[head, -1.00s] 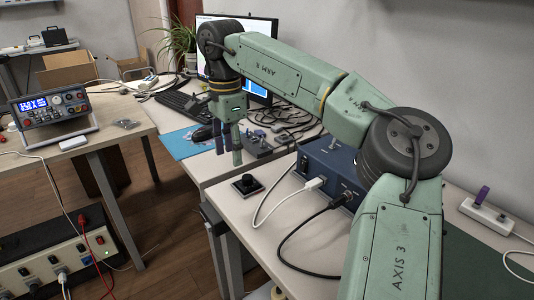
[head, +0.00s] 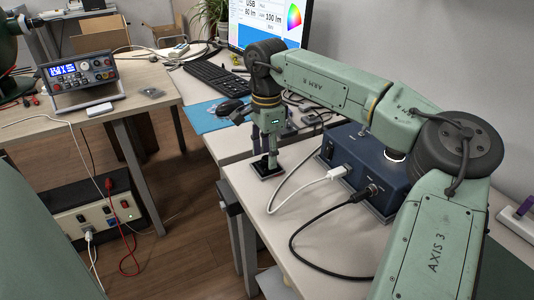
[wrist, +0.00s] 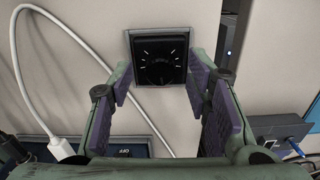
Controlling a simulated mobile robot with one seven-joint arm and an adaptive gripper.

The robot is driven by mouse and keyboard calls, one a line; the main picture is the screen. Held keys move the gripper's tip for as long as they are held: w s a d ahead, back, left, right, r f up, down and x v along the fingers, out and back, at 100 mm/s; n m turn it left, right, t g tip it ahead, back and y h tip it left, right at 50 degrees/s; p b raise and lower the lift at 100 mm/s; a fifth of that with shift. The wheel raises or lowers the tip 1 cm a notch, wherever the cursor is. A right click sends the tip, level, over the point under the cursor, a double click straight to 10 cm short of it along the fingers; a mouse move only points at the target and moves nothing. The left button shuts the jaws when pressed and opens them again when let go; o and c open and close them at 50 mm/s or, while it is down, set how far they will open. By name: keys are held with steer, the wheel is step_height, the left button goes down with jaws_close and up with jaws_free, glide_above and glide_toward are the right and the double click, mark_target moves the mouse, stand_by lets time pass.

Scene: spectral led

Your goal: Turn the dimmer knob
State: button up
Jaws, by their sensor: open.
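The dimmer knob (wrist: 158,72) is a round black knob on a small square black plate with white tick marks, set on the pale bench top. It shows at the top middle of the wrist view, between my two fingers. My gripper (wrist: 157,80) is open, with purple pads on either side of the knob and gaps to both sides. In the head view my gripper (head: 268,162) points straight down over the dimmer's plate (head: 262,170) near the bench's left edge, and its fingers hide most of the knob. I cannot tell the fingertips' exact height.
A blue box (head: 362,165) with white and black cables stands right of my gripper. The white cable (head: 292,180) loops close by. A monitor (head: 268,25), keyboard (head: 212,76) and mouse (head: 229,106) lie behind. The bench front is mostly clear.

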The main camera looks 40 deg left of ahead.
steer(key=shift+f, duration=0.45)
steer(key=shift+c, duration=0.2)
jaws_close()
